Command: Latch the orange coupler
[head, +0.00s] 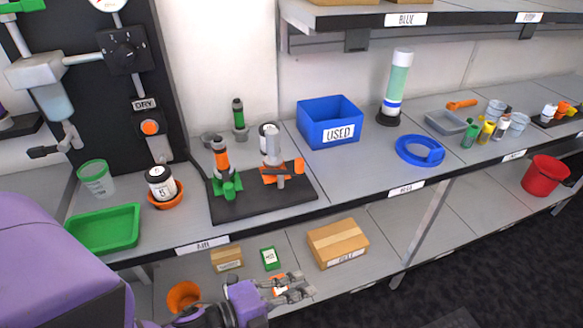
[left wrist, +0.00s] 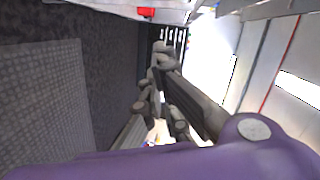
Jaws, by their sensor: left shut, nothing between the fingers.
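A black plate (head: 295,192) lies on the bench and holds two fittings. The right one is a grey upright coupler with orange lever arms (head: 277,172). The left one has an orange upper body (head: 221,158) on a green base with green arms. I cannot tell from this distance whether the orange arms are latched. My left gripper (head: 304,287) is shut and empty, out in front of the bench edge, below and apart from the plate. Its fingers also show in the left wrist view (left wrist: 160,62), with no coupler visible there. My right gripper is not in view.
A green tray (head: 104,229), a labelled jar (head: 161,184) in an orange bowl and a blue USED bin (head: 329,121) stand around the plate. Boxes sit on the lower shelf (head: 385,232). The bench between plate and ring is clear.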

